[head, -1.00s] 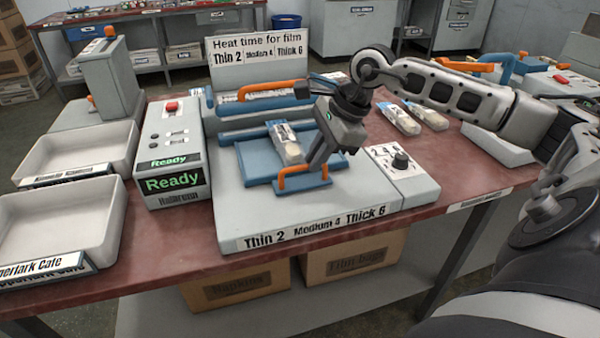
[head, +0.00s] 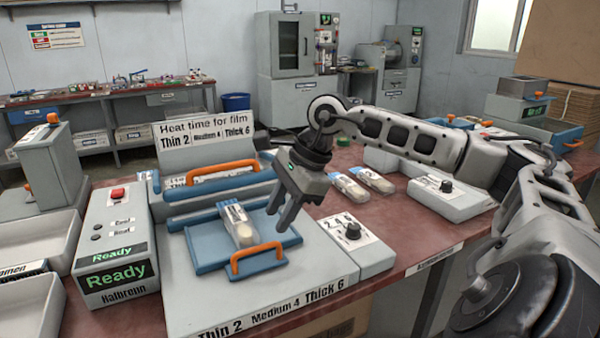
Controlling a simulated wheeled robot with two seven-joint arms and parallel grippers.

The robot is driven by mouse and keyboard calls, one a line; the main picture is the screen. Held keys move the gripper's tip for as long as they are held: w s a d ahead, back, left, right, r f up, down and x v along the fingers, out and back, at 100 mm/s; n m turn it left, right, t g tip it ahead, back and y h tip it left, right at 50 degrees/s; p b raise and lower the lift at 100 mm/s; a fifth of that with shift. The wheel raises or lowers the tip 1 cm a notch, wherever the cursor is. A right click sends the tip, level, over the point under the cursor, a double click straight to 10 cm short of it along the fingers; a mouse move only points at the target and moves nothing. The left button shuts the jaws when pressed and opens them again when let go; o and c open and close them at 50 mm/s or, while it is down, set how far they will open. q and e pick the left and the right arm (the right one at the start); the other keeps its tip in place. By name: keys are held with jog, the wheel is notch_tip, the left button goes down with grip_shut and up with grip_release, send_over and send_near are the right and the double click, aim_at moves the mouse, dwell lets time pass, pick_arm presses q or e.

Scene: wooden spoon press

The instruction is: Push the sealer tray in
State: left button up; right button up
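The blue sealer tray (head: 209,246) lies flat on the grey base of the heat sealer (head: 200,302), in front of the blue sealing bar. It carries a film pack with pale contents (head: 239,225). Its orange handle (head: 257,258) is on the side toward me. My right gripper (head: 277,221) hangs above the tray's right side, fingers down and apart, with nothing between them. It is off the handle. My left gripper is not in view.
A control box (head: 115,245) reading "Ready" stands left of the sealer, beside pale trays (head: 28,306). A dial box (head: 352,245) sits at the right. Two more film packs (head: 351,189) lie on the red table (head: 420,240) behind it.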

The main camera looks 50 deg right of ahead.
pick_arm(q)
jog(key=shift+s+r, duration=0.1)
pick_arm(e)
jog(key=v, duration=1)
jog(key=shift+r, duration=0.1)
